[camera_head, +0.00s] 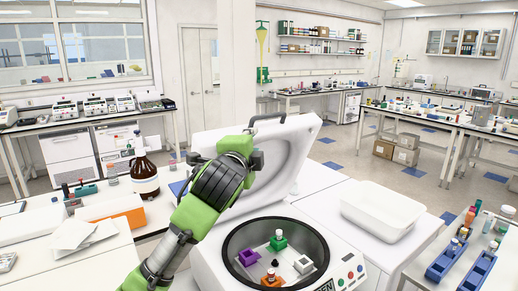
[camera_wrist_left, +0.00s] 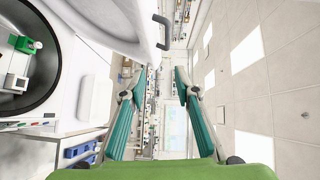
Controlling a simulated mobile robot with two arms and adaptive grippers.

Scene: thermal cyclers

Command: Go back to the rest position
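My left arm (camera_head: 220,185) rises in front of the white centrifuge (camera_head: 215,265). Its gripper is mostly hidden by the wrist in the head view. In the left wrist view my left gripper (camera_wrist_left: 156,76) is open, with two teal fingers wide apart and nothing between them. The centrifuge lid (camera_head: 290,165) stands raised, with a black handle (camera_head: 268,116) at its top edge. The handle also shows apart from the fingers in the left wrist view (camera_wrist_left: 162,32). The bowl holds a green (camera_head: 277,241), a purple (camera_head: 249,257), a white (camera_head: 303,264) and an orange holder (camera_head: 271,281). My right gripper is not in view.
A white bin (camera_head: 385,211) stands right of the centrifuge. Blue tube racks (camera_head: 444,262) lie on the right-hand bench. A brown bottle (camera_head: 144,178) and an orange-and-white box (camera_head: 115,209) stand on the left bench. Open floor (camera_head: 395,186) lies beyond.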

